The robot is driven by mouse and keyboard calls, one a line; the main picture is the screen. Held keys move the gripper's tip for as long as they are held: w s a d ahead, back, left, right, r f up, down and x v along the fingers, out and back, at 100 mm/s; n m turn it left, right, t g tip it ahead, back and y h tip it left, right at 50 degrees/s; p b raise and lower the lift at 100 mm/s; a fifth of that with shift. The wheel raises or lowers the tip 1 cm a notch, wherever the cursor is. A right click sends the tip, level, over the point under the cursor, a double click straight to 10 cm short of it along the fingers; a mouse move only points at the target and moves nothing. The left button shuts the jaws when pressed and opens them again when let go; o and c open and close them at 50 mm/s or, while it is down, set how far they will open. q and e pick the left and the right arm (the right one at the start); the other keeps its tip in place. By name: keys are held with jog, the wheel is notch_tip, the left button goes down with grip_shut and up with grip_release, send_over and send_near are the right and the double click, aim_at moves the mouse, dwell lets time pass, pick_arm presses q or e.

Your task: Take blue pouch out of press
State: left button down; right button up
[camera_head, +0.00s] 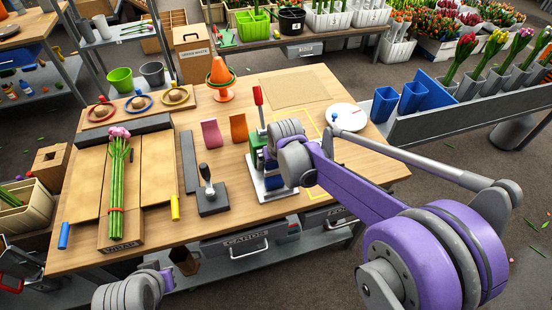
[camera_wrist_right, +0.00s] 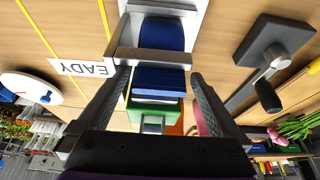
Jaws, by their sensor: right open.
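The press (camera_head: 259,100), with a red lever and green body, stands on a pale base plate right of the table's middle. The blue pouch (camera_wrist_right: 160,80) shows in the right wrist view at the press, beside the green body (camera_wrist_right: 172,108) and a silver bar (camera_wrist_right: 150,56). My right gripper (camera_wrist_right: 159,77) is open, with one finger on either side of the pouch; I cannot tell whether they touch it. In the head view my right wrist hides part of the press. My left arm shows at the bottom left edge; its fingers are not clear.
A pink (camera_head: 211,133) and an orange pouch (camera_head: 239,127) stand left of the press. A black stand with a knob (camera_head: 212,198) is in front of them. A white round plate (camera_head: 346,117) lies at the right. Tulips (camera_head: 118,185) lie in a wooden trough at the left.

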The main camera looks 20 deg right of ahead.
jog(key=shift+w+f, duration=0.15)
jog(key=shift+f, duration=0.25)
jog(key=shift+c, duration=0.2)
jog(key=c, duration=1.3)
jog(key=shift+r, duration=0.15)
jog(key=shift+r, duration=0.1)
